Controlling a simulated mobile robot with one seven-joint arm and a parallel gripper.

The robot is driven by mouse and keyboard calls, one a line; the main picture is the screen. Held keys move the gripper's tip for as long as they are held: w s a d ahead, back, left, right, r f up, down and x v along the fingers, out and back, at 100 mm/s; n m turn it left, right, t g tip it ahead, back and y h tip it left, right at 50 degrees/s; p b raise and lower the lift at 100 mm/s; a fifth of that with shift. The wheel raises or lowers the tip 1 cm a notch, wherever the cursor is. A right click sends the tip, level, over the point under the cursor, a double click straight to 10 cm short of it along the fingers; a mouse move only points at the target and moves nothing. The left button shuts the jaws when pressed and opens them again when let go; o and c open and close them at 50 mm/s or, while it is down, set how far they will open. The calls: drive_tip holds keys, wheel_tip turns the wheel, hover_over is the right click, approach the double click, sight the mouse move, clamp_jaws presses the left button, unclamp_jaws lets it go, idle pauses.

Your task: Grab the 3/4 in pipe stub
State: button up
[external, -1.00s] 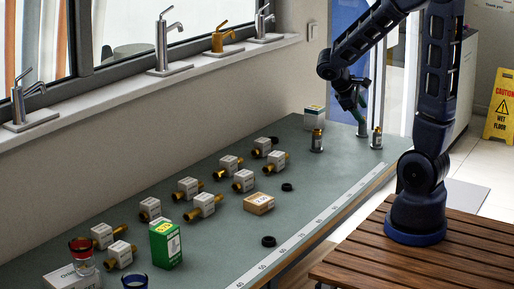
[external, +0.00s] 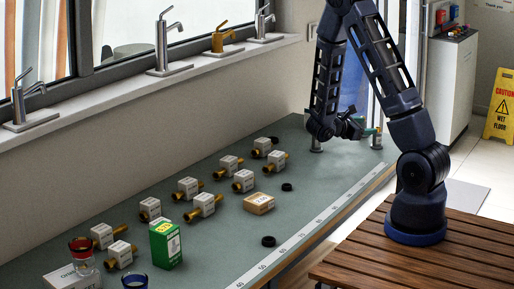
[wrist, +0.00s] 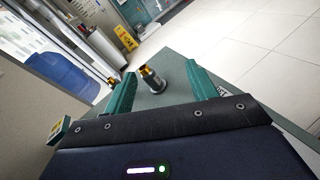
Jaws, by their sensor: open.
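A short upright stub (wrist: 153,80) with a brass-coloured top and a dark grey lower part stands on the bench, between and ahead of my gripper's fingers in the wrist view. Its size label cannot be read. A second brass-topped piece (wrist: 113,81) shows just left of the left finger, partly hidden. My gripper (wrist: 160,70) is open and empty, with two teal fingers. In the external view my gripper (external: 370,131) is low over the far end of the bench, beside an upright stub (external: 377,142). Another stub's base (external: 316,148) is mostly hidden by my arm.
The green bench (external: 222,231) holds several boxed brass fittings (external: 205,205), a green box (external: 165,245), a tan box (external: 259,203) and black rings (external: 268,241), all away from my gripper.

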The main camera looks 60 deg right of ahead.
sight(377, 134)
drive_tip(key=d+f+n+t+h, duration=0.1)
drive_tip(key=f+n, duration=0.1)
drive_tip(key=w+d+f+n+t+h, duration=0.1)
drive_tip(key=d+f+n, duration=0.1)
drive_tip(key=f, duration=0.1)
drive_tip(key=w+d+f+n+t+h, duration=0.1)
drive_tip(key=d+f+n, duration=0.1)
drive_tip(key=f, duration=0.1)
drive_tip(key=shift+f, duration=0.1)
drive_tip(key=shift+d, duration=0.1)
drive_tip(key=shift+s+d+f, duration=0.1)
drive_tip(key=shift+s+d, duration=0.1)
drive_tip(key=shift+d, duration=1.55)
drive_tip(key=shift+s+d+r, duration=0.1)
drive_tip(key=shift+s+d, duration=0.1)
drive_tip(key=shift+d, duration=1.6)
drive_tip(key=shift+s+d+f, duration=0.1)
drive_tip(key=shift+s+d, duration=0.1)
drive_tip(key=shift+d, duration=1.55)
clamp_jaws()
